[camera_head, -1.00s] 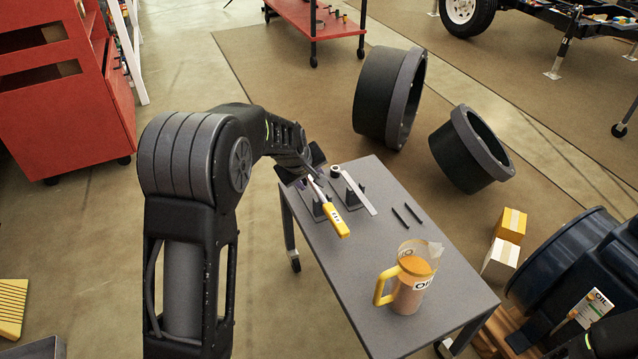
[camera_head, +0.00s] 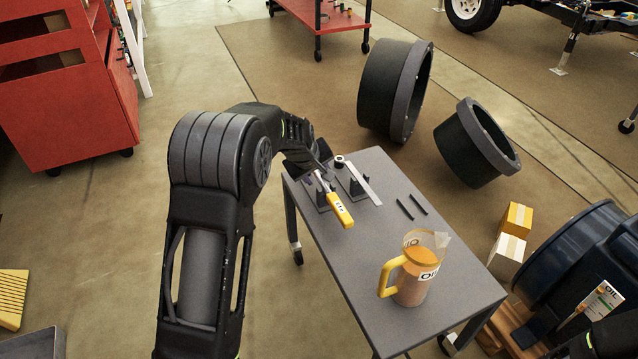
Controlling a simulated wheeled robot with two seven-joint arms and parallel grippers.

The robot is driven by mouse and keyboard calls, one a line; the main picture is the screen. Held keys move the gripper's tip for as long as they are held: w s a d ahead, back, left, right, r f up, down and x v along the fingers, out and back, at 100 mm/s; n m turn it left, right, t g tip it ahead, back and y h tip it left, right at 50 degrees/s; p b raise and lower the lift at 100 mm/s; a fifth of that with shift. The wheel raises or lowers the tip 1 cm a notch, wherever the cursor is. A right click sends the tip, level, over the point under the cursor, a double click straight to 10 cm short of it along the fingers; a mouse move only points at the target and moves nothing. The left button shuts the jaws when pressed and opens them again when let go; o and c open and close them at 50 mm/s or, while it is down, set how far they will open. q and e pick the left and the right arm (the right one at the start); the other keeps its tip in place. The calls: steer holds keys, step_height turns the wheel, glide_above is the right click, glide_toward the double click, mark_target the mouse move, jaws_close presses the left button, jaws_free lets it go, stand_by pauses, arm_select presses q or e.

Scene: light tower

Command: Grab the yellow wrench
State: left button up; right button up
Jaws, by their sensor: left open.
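The yellow wrench (camera_head: 341,211) has a yellow handle with a small dark-marked panel and a thin metal shaft. My left gripper (camera_head: 316,170) comes in from the left and is open over the table's far left corner, close to the shaft end of the wrench.
An oil jug (camera_head: 408,272) with a yellow handle stands near the table's front. Large black rings (camera_head: 392,92) lie on the floor beyond.

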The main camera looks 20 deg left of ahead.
arm_select(q)
steer(key=x, duration=0.3)
steer(key=shift+b, duration=0.35)
steer(key=shift+r, duration=0.1)
jaws_close()
stand_by(0.4)
stand_by(1.0)
